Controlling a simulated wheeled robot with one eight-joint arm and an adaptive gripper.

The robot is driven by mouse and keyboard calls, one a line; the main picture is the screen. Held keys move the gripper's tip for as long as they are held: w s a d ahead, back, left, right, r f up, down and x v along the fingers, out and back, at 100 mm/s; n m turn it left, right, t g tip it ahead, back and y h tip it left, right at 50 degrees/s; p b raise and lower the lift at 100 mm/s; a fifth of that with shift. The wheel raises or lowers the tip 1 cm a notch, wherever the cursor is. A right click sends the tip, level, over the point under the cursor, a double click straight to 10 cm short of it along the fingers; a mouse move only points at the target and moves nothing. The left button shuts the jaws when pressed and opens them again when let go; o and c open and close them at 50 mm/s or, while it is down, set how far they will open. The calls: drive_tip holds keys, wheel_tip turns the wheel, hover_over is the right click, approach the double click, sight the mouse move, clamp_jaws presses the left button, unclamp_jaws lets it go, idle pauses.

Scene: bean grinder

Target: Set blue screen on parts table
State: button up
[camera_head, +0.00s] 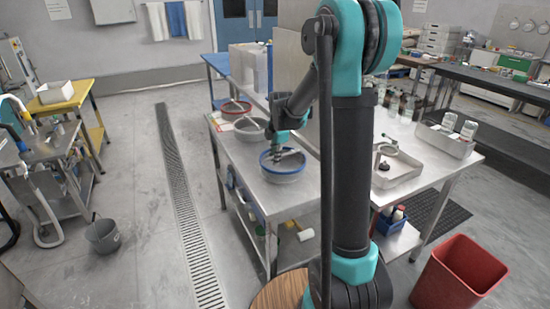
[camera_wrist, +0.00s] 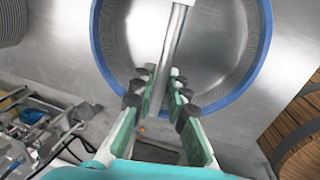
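The blue-rimmed round screen (camera_head: 285,174) sits on the near left part of the steel table. It fills the top of the wrist view (camera_wrist: 222,45), with a straight metal bar (camera_wrist: 172,40) crossing its inside. My gripper (camera_head: 283,154) is low over the screen, pointing down. In the wrist view my gripper (camera_wrist: 162,82) has its fingers apart, one on each side of the bar's line. A gap shows between the pads; I cannot tell whether they touch the bar. No table in view is clearly marked as the parts table.
A grey screen (camera_head: 250,130) and a red-rimmed one (camera_head: 236,108) stand behind on the steel table (camera_head: 232,150). A metal tray (camera_head: 398,178) is at right. A yellow table (camera_head: 65,97) stands far left, a grey bucket (camera_head: 103,236) and red bin (camera_head: 460,275) on the floor.

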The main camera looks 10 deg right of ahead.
drive_tip(key=shift+o, duration=1.2)
drive_tip(key=shift+r, duration=0.1)
wheel_tip(320, 180, up, 11)
drive_tip(key=s, duration=0.2)
drive_tip(key=s+d+f+m, duration=0.2)
drive_tip(key=s+f+m, duration=0.3)
drive_tip(key=s+m, duration=0.2)
drive_tip(key=s+d+f+m+t, duration=0.1)
drive_tip(key=s+f+m, duration=0.4)
drive_tip(key=s, duration=0.6)
drive_tip(key=s+d+f+m+t, duration=0.1)
drive_tip(key=s+d+f+m, duration=0.2)
drive_tip(key=s+m, duration=0.6)
wheel_tip(320, 180, down, 3)
drive_tip(key=shift+s+d+r+m+h, duration=0.1)
drive_tip(key=shift+s+d+m+h, duration=0.2)
drive_tip(key=shift+s, duration=0.15)
